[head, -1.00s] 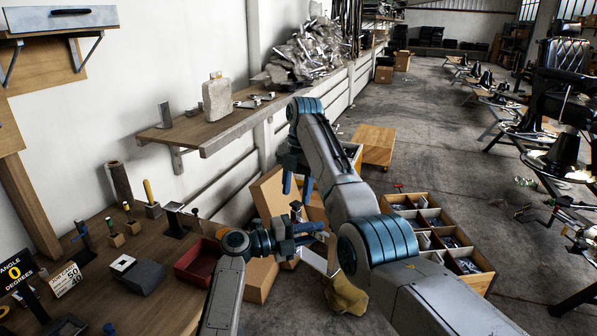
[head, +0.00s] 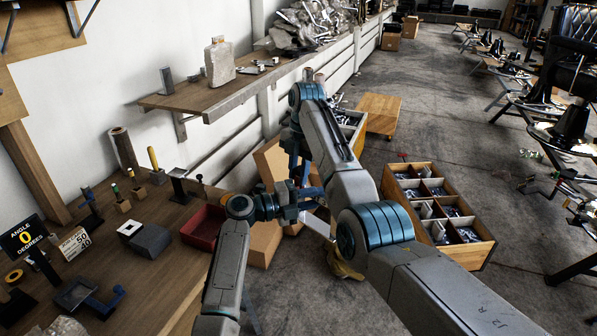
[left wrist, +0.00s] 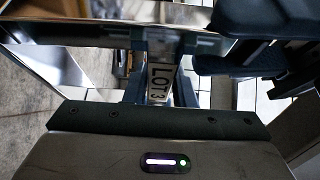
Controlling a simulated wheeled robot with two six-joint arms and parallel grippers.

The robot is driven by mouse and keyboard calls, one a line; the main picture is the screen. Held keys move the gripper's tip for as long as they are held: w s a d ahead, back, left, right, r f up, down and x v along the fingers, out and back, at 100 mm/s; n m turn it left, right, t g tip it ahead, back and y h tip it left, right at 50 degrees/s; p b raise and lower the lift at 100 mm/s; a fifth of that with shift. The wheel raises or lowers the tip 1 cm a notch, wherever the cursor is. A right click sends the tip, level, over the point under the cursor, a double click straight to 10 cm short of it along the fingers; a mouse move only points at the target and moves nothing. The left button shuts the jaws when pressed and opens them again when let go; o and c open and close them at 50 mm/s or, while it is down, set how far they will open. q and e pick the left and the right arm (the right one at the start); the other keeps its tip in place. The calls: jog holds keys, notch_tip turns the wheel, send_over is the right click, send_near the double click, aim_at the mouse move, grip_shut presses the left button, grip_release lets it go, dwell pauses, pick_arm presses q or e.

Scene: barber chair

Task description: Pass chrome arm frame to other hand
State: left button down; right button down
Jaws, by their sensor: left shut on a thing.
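The chrome arm frame (head: 318,224) is a shiny bar hanging at my left gripper in the head view, partly hidden by the arms. In the left wrist view its mirror-like surface (left wrist: 45,50) spreads across the upper left. My left gripper (head: 312,202) is shut on it above the floor beside the bench; its fingers (left wrist: 160,62) show with a "LOT 3" label between them. My right gripper (head: 300,172) points down just above the left one, its blue fingers apart. Its blue fingers (left wrist: 255,40) also show close to the frame in the left wrist view.
A wooden bench (head: 150,215) with a red tray (head: 204,228) and small tools is at left. Cardboard boxes (head: 264,240) stand below the grippers. A divided parts crate (head: 470,258) is on the floor at right. A wooden shelf (head: 205,98) juts from the wall.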

pick_arm(q)
jog(key=c, duration=1.1)
grip_release()
